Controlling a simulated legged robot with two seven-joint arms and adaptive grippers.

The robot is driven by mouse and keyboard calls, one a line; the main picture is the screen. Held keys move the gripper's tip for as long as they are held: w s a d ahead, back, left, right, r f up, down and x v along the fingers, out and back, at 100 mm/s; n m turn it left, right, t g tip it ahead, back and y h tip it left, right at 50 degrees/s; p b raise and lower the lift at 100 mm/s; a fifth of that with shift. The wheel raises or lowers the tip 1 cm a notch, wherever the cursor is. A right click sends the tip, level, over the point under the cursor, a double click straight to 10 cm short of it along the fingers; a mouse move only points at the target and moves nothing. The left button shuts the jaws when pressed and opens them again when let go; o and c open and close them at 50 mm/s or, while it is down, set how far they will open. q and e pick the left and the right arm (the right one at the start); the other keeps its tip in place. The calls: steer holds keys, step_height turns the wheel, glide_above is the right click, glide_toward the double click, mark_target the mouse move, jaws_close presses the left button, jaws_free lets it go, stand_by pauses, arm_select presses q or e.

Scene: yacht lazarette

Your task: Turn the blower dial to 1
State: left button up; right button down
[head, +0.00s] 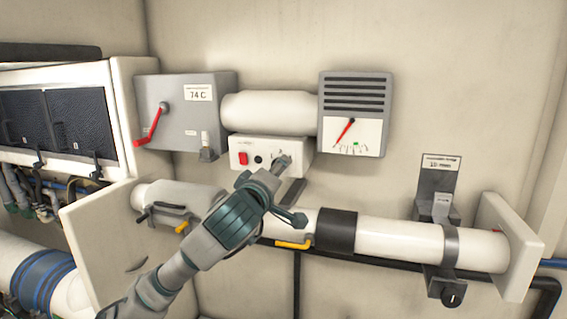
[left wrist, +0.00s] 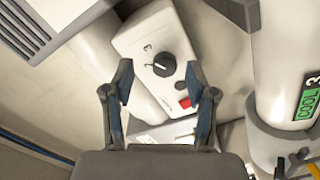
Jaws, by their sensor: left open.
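The white blower box (head: 236,150) is on the wall below a white cylinder. It carries a red switch (head: 243,158) and a round black dial (head: 258,160). In the left wrist view the dial (left wrist: 164,66) has a pale pointer line aimed roughly left. A "3" (left wrist: 148,48) is printed beside it; other markings are too small to read surely. The red switch also shows there (left wrist: 185,102). My left gripper (head: 293,190) is open and empty in front of the box's right part. In its wrist view the dial appears between the spread fingertips (left wrist: 160,78), apart from both. My right gripper is not in view.
A grey box with a red lever (head: 152,125) is at left. A gauge panel with a red needle (head: 345,132) is at right. A white pipe (head: 400,237) with a yellow handle (head: 294,243) runs below.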

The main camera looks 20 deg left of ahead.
arm_select(q)
steer(key=w, duration=0.1)
steer(key=w+a, duration=0.1)
steer(key=w, duration=0.2)
steer(key=shift+w+a+f+p, duration=0.1)
steer(key=shift+w+a+p, duration=0.05)
steer(key=shift+a+p, duration=0.25)
steer(key=shift+d, duration=0.4)
steer(key=shift+c, duration=0.8)
steer(key=shift+d, duration=0.3)
steer(key=c, duration=0.8)
steer(key=shift+a+r, duration=0.15)
steer(key=shift+r, duration=0.05)
jaws_close()
steer(key=shift+a+n, duration=0.3)
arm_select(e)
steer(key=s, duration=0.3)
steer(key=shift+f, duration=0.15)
